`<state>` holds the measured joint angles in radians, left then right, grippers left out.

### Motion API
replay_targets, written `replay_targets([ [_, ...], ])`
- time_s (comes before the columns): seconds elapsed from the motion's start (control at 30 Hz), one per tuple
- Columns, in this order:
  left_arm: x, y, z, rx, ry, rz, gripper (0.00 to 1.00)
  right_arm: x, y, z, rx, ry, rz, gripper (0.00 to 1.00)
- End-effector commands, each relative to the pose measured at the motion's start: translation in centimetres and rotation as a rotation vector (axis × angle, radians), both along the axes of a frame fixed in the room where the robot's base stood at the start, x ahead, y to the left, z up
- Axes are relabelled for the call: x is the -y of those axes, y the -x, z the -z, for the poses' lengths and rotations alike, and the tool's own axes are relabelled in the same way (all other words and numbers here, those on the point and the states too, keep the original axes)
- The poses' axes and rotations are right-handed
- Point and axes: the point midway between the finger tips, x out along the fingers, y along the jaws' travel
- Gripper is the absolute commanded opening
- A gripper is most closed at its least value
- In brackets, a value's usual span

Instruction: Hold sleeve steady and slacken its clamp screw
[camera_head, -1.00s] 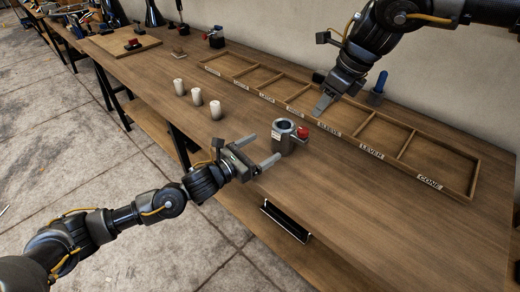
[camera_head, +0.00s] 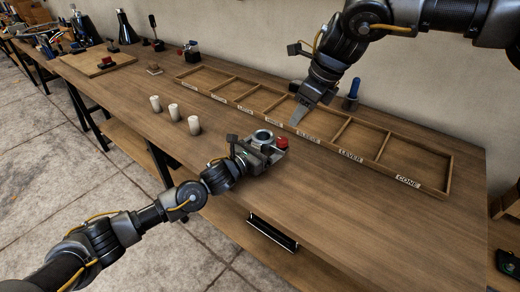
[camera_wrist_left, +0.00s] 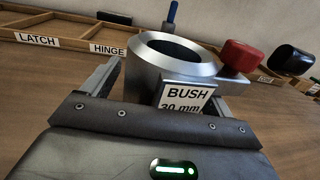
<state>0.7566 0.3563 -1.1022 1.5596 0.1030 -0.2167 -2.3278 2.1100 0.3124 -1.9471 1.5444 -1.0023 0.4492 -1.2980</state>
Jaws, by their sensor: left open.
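The grey metal sleeve (camera_head: 264,136) stands upright on the bench; in the left wrist view (camera_wrist_left: 180,72) its round bore faces up and its label reads BUSH 30 mm. Its clamp screw has a red knob (camera_head: 281,142), on the right side of the sleeve in the left wrist view (camera_wrist_left: 240,57). My left gripper (camera_head: 262,154) is open, with its fingers at either side of the sleeve; contact cannot be told. My right gripper (camera_head: 299,118) hangs above the tray behind the sleeve, apart from the knob; its finger gap is hidden by the angle.
A long wooden tray (camera_head: 418,186) with labelled compartments lies behind the sleeve. A blue-handled tool (camera_head: 352,94) stands behind the tray. Several white cylinders (camera_head: 194,125) stand to the left. The bench front is clear to the right of the sleeve.

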Motion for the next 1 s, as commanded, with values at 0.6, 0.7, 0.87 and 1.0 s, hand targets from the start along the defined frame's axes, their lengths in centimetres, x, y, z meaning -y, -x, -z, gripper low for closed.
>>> replay_targets([
  [0.6, 0.09, -0.15, 0.03, 0.000, 0.000, -0.001, 0.46, 0.00, 0.00, 0.00, 0.000, 0.000, 0.000, 0.36],
  [0.7, 0.09, -0.15, 0.03, 0.000, 0.000, -0.001, 0.32, 0.00, 0.00, 0.00, 0.000, 0.000, 0.000, 0.36],
  [0.87, 0.09, -0.15, 0.04, 0.000, 0.000, -0.001, 0.28, 0.00, 0.00, 0.00, 0.000, 0.000, 0.000, 0.36],
  [1.0, 0.08, -0.14, 0.04, -0.001, -0.001, -0.001, 0.28, -0.01, 0.01, 0.03, 0.000, 0.000, 0.000, 0.42],
])
